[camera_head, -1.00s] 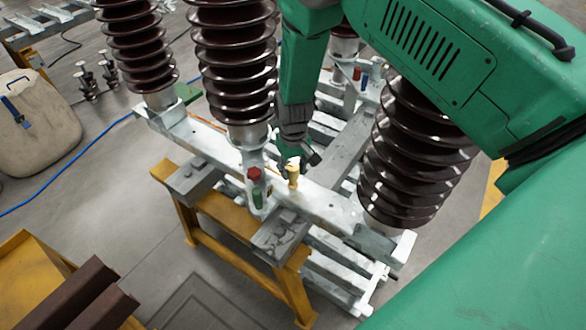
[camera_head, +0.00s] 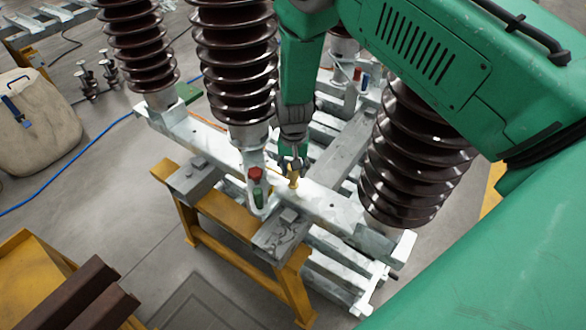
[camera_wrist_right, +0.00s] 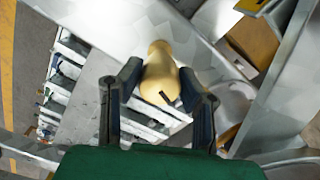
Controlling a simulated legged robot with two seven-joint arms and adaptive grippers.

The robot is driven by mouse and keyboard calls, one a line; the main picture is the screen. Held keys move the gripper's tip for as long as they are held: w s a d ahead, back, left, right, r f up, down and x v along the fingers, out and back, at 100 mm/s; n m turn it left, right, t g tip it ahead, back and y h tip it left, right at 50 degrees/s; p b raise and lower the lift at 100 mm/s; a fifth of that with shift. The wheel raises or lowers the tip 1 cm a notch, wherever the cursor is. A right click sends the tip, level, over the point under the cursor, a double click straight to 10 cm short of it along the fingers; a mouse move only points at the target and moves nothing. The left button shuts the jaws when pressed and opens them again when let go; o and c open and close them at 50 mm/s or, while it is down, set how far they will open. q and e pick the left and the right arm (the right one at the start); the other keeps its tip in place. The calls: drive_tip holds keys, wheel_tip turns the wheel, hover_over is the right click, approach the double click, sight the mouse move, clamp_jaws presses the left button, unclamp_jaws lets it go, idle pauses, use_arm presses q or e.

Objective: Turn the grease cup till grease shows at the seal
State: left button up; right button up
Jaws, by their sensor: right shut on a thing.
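The brass grease cup (camera_head: 293,181) stands upright on the grey metal beam (camera_head: 325,203) of the isolator frame. My right gripper (camera_head: 293,165) comes down on it from above, and its fingers are shut around the top of the cup. In the right wrist view the brass cup (camera_wrist_right: 160,78) sits between the two dark fingers of the gripper (camera_wrist_right: 162,92), with a dark mark on its side. No grease can be made out in either view. The seal cannot be told apart. My left gripper is not in view.
Brown ribbed insulators (camera_head: 233,70) rise behind the cup, and another (camera_head: 415,150) stands close to its right. A red knob (camera_head: 255,174) and a green part (camera_head: 258,197) sit just left of the cup. A yellow trestle (camera_head: 222,212) supports the beam.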

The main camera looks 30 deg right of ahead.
drive_tip(key=shift+w+d+r, duration=0.1)
drive_tip(key=shift+w+r, duration=0.15)
drive_tip(key=shift+w, duration=0.15)
drive_tip(key=o, duration=1.1)
drive_tip(key=shift+o, duration=0.2)
drive_tip(key=shift+s+f, duration=0.15)
wheel_tip(320, 180, up, 12)
